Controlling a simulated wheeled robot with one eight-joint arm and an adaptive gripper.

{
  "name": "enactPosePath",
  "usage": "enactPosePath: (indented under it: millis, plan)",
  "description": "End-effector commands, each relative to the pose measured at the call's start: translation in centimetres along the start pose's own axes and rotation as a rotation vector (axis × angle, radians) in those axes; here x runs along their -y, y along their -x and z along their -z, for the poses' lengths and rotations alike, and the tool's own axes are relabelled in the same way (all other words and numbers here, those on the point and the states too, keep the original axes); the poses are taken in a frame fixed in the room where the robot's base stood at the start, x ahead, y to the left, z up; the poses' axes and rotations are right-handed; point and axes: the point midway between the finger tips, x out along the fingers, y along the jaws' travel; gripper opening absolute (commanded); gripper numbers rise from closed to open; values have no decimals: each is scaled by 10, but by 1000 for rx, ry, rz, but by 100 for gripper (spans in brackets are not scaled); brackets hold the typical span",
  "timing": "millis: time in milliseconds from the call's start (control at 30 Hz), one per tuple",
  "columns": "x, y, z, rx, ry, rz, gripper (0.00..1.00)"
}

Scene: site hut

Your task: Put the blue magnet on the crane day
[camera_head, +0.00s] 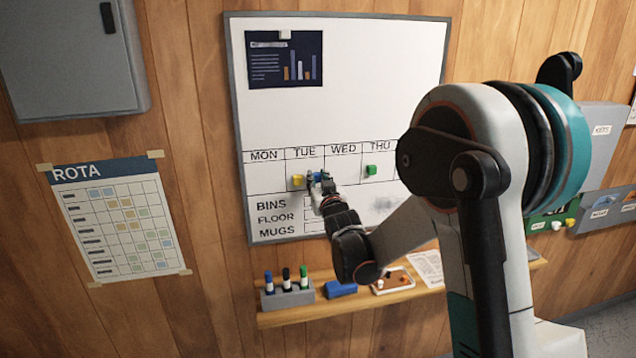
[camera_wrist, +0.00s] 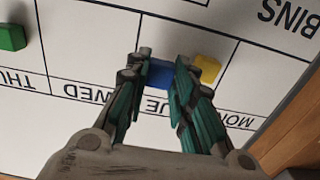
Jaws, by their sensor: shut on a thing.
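My gripper (camera_wrist: 161,73) is shut on the blue magnet (camera_wrist: 161,74), at the whiteboard's (camera_head: 350,60) day row; it also shows in the head view (camera_head: 318,183). The blue magnet is in front of the TUE column, right of the yellow magnet (camera_head: 297,181) in the head view. I cannot tell whether it touches the board. The yellow magnet sits in the TUE box and also shows in the wrist view (camera_wrist: 207,69). A green magnet (camera_head: 371,170) sits under THU; it is at the left of the wrist view (camera_wrist: 12,37). No crane label is readable.
A chart (camera_head: 284,58) hangs on the board's upper left. A ROTA sheet (camera_head: 118,215) is on the wall at left. The shelf (camera_head: 290,316) below holds markers in a holder (camera_head: 287,296), a blue eraser (camera_head: 341,289) and a small tray (camera_head: 393,281). My arm hides the board's right side.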

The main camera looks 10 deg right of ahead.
Motion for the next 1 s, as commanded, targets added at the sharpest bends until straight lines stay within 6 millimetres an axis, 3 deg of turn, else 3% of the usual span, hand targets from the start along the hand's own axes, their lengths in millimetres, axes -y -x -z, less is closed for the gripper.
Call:
enactPosePath:
  millis: [1000]
  plan:
    - [0, -7, 0, 0, 0, 0, 0]
